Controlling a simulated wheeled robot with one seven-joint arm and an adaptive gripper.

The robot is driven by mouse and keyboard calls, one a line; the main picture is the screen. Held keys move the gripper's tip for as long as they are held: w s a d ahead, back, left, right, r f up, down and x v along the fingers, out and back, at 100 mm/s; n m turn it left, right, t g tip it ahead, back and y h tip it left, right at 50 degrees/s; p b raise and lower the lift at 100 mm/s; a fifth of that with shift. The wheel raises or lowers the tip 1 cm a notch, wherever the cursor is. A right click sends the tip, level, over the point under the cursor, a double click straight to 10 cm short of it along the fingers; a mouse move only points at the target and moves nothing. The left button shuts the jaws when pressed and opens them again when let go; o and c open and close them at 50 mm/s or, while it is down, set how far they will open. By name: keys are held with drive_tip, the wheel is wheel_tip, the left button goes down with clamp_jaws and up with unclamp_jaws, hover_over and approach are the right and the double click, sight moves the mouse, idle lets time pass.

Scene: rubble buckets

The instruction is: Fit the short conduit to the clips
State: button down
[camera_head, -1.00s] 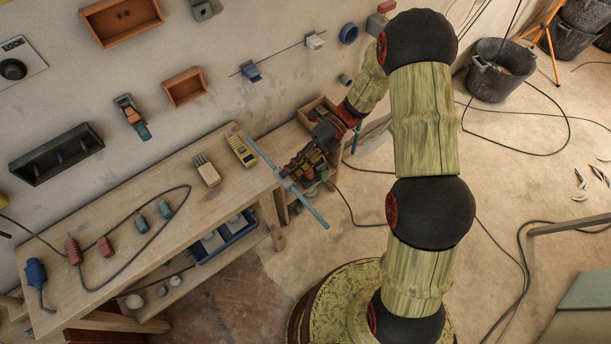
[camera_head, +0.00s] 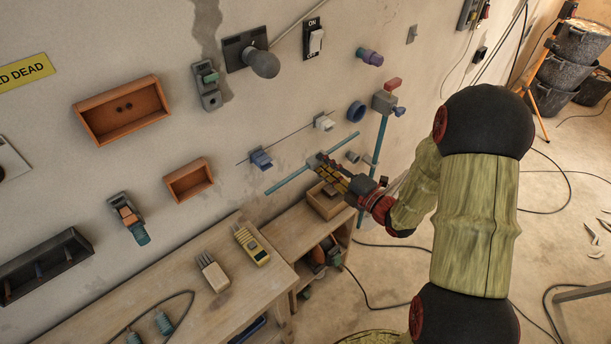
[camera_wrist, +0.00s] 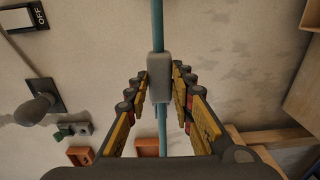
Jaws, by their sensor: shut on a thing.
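The short conduit (camera_head: 287,179) is a thin teal tube, held slanting in front of the wall, below the clips. My gripper (camera_head: 320,166) is shut on its middle. In the wrist view the fingers (camera_wrist: 162,76) sit either side of a grey sleeve (camera_wrist: 159,88) around the conduit (camera_wrist: 158,25). A blue clip (camera_head: 261,159) and a pale grey clip (camera_head: 324,122) are on the wall along a thin dark slanted line. The conduit runs roughly parallel to that line and looks apart from both clips. Its exact distance from the wall is unclear.
A blue ring (camera_head: 356,112) and a small grey cylinder (camera_head: 352,157) are on the wall to the right. A vertical teal pipe (camera_head: 382,140) runs below a grey box (camera_head: 384,103). An open wooden box (camera_head: 325,203) stands on the low shelf beneath my gripper. The workbench (camera_head: 190,300) is at lower left.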

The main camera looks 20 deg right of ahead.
drive_tip(key=shift+w+d+r, duration=0.1)
drive_tip(key=shift+w+d, duration=0.1)
idle(0.3)
drive_tip(key=shift+p+x, duration=0.85)
drive_tip(key=shift+x, duration=1.8)
drive_tip(key=shift+r+p, duration=0.1)
drive_tip(key=shift+p, duration=0.6)
drive_tip(key=shift+w, duration=0.15)
